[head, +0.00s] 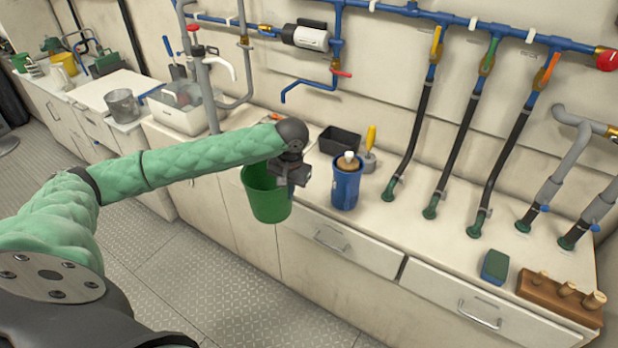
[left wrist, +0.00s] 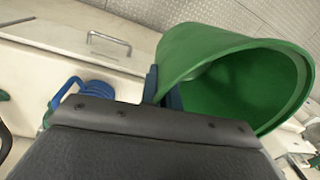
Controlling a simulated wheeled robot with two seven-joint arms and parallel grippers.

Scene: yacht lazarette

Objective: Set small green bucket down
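The small green bucket (head: 267,197) hangs upright in the head view, in front of the counter's front edge and above the floor. My left gripper (head: 290,185) is at the bucket's upper right rim. In the left wrist view the bucket (left wrist: 215,75) fills the upper right, its open mouth showing an empty inside. The fingers (left wrist: 160,88) of my left gripper are at the bucket's wall and look closed on it; their tips are partly hidden by the gripper body. My right gripper is not in view.
A blue container (head: 346,188) stands on the counter just right of the bucket, with a black tray (head: 339,141) behind it. Hoses (head: 454,130) rise from the counter further right. A green sponge (head: 494,266) and a wooden peg block (head: 562,296) lie at the right. Bare counter (head: 420,225) lies between.

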